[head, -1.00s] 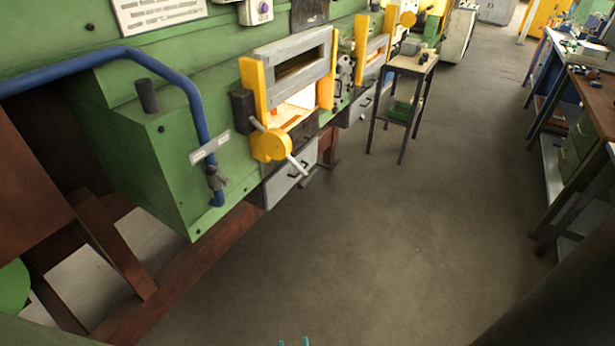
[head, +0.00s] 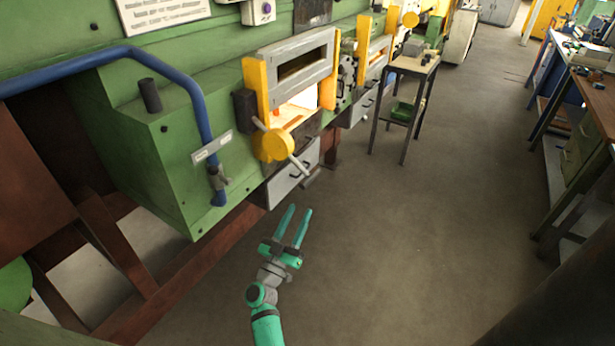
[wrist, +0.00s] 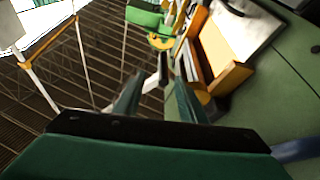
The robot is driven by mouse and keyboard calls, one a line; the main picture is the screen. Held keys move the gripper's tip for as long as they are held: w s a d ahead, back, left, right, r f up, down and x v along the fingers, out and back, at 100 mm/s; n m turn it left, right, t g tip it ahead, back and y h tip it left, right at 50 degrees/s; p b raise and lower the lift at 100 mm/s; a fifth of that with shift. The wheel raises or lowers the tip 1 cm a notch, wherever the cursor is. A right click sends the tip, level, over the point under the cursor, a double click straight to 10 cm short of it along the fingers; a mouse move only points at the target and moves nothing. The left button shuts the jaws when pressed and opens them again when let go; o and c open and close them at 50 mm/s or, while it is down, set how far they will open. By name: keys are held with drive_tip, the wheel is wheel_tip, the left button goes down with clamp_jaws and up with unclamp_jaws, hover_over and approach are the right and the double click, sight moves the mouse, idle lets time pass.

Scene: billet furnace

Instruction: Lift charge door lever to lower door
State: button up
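The charge door lever (head: 277,146) has a yellow round hub and a pale bar that slants from upper left to lower right, its lower end free. The charge door (head: 303,52), a grey frame with a slot, stands raised between yellow posts. Below it the furnace opening (head: 292,112) glows and is uncovered. My gripper (head: 298,210) is open and empty, below the lever in the picture and apart from it, fingers pointing up. In the wrist view the two fingers (wrist: 157,97) are spread; a pale bar shows between them, but I cannot tell if it is the lever.
A blue pipe (head: 190,95) with a valve runs down the green furnace body at left. A grey drawer (head: 293,174) sits under the opening. A small stand (head: 412,66) is farther back, and workbenches (head: 590,100) line the right. The floor (head: 430,240) between is clear.

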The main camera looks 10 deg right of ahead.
sight(312, 176)
drive_tip(key=shift+m+g+h, duration=0.3)
drive_tip(key=shift+g+h, duration=0.2)
drive_tip(key=shift+g, duration=0.1)
drive_tip(key=x, duration=0.4)
drive_tip(key=a+x, duration=0.1)
drive_tip(key=x, duration=0.4)
drive_tip(key=w+r+x, duration=0.1)
drive_tip(key=x, duration=0.4)
drive_tip(key=shift+a, duration=0.25)
drive_tip(key=shift+c, duration=0.2)
clamp_jaws()
